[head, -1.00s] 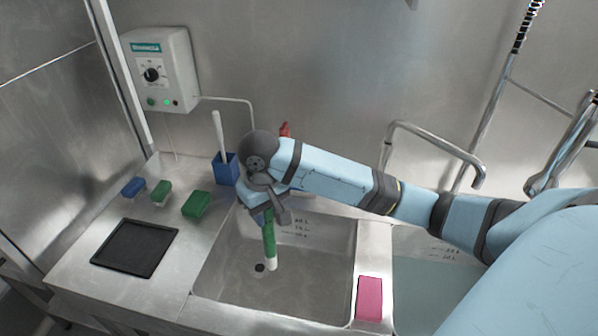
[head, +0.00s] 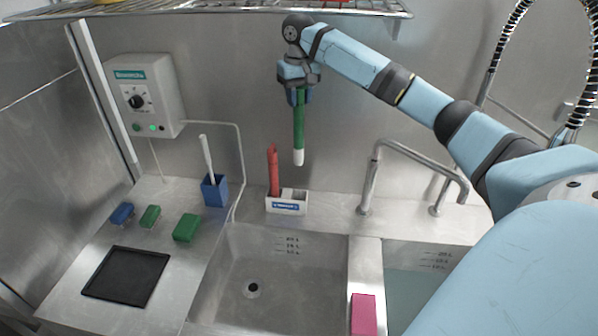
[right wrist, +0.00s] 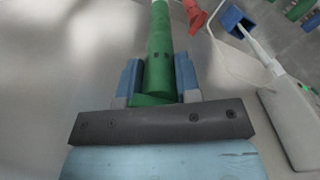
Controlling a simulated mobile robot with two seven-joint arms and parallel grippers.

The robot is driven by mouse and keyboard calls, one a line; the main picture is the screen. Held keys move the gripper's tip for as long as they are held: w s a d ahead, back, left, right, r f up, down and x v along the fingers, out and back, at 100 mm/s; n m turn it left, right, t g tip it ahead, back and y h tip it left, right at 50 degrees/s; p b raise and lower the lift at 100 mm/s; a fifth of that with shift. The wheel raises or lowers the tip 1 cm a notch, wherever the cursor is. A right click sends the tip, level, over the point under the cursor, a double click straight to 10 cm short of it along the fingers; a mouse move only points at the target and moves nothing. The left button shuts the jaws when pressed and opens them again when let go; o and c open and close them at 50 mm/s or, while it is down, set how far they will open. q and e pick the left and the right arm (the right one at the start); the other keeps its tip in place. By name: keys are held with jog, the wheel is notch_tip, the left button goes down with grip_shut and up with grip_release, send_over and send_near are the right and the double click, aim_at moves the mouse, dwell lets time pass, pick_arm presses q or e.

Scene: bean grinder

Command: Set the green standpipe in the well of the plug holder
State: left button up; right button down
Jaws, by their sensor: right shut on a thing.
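The green standpipe (head: 299,128) hangs upright with its white end down. My right gripper (head: 299,97) is shut on its upper part; the right wrist view also shows the standpipe (right wrist: 160,55) between the two blue fingers (right wrist: 158,85). The plug holder (head: 287,207) is a white box with a blue label on the ledge behind the sink. A red standpipe (head: 273,170) stands in its left side. The right side looks like an empty well. The green standpipe's tip is above the holder and slightly to its right, apart from it. My left gripper is not in view.
The left sink basin (head: 265,270) has a bare drain hole (head: 252,288). A blue cup with a brush (head: 215,190) stands left of the holder. The tap (head: 415,165) rises to the right. A wire shelf (head: 220,10) hangs above. A pink block (head: 363,314) lies on the divider.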

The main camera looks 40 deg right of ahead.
aim_at(299, 123)
notch_tip(299, 123, down, 15)
jog(key=shift+r+p, duration=0.2)
jog(key=shift+p, duration=0.75)
jog(key=shift+f+p, duration=0.3)
jog(key=shift+f, duration=2.3)
jog(key=c, duration=0.8)
grip_release()
jog(key=shift+f, duration=0.1)
notch_tip(299, 123, up, 11)
jog(key=shift+r+b, duration=0.15)
jog(key=shift+b, duration=0.9)
jog(key=shift+r, duration=0.5)
